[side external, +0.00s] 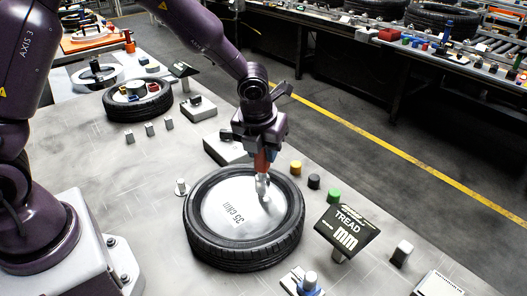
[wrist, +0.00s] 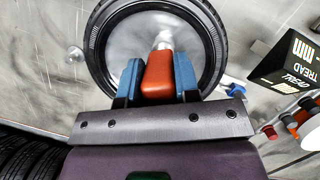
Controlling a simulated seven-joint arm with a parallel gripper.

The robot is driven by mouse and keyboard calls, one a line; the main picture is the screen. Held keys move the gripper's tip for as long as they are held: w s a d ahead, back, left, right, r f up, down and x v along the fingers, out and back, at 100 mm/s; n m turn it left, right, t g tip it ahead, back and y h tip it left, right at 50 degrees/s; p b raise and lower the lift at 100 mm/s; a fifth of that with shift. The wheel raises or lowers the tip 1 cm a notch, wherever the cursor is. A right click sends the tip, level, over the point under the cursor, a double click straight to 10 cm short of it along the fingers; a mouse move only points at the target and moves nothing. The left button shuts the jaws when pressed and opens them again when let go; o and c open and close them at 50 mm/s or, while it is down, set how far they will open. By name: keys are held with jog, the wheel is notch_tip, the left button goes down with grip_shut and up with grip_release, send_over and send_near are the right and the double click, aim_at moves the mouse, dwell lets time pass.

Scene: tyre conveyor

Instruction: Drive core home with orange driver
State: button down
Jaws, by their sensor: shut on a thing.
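My gripper (side external: 262,150) is shut on the orange driver (side external: 261,162) and holds it upright, tip down, over the right part of the near tyre (side external: 245,250). In the wrist view the driver's orange handle (wrist: 158,75) sits between the blue finger pads of my gripper (wrist: 158,80). The driver's silver shaft (side external: 263,187) reaches down to the grey disc inside the tyre, near its right inner edge. I cannot tell whether its tip touches. The core itself is hidden or too small to make out. The tyre lies flat on the table.
A black TREAD sign (side external: 346,228) stands right of the tyre. Yellow (side external: 296,167), black (side external: 314,181) and green (side external: 334,195) caps stand behind it. Another tyre (side external: 138,104) holding small parts lies at the back left. A small metal post (side external: 181,187) stands left of the near tyre.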

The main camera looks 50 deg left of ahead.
jog(key=shift+r, duration=2.55)
